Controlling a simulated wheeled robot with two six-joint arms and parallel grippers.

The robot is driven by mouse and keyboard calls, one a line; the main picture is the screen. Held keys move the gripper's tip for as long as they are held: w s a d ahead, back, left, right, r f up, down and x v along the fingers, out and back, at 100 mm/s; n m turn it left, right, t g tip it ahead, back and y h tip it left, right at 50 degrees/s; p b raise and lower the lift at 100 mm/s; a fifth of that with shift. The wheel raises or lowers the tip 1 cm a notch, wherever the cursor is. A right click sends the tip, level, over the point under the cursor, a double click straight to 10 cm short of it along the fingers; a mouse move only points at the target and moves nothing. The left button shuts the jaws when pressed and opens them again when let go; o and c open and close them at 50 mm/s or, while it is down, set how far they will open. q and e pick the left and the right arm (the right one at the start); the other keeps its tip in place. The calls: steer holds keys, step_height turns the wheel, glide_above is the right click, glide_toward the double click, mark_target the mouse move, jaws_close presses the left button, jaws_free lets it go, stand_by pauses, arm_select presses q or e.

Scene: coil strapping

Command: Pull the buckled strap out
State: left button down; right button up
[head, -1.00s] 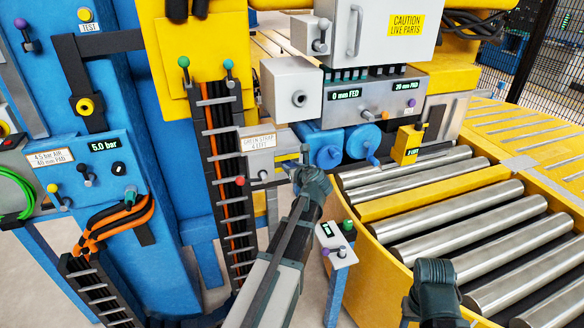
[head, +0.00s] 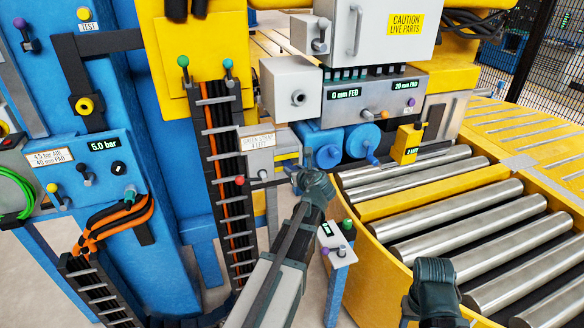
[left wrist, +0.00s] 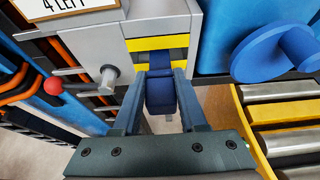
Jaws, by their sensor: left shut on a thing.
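A grey strap box (head: 262,160) labelled green strap, 4 left, stands left of the blue rollers. In the left wrist view a dark blue strap-like piece (left wrist: 161,92) hangs from a slot with yellow edges (left wrist: 158,44) in the box front. My left gripper (head: 294,178) is at the front of the box. In the left wrist view its two fingers (left wrist: 160,76) are shut on the blue piece, one on each side. No buckle can be made out. My right arm's dark end (head: 435,280) is at the lower right; its fingers are hidden.
A lever with a red knob (left wrist: 53,87) sticks out left of the slot. A cable chain (head: 222,170) runs down left of the box. A small control post (head: 336,245) stands close right of my left arm. Steel conveyor rollers (head: 450,205) fill the right.

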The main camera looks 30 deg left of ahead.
arm_select(q)
steer(key=s+d, duration=0.6)
steer(key=d, duration=0.1)
steer(key=shift+s+d, duration=0.3)
steer(key=shift+d, duration=0.05)
stand_by(0.4)
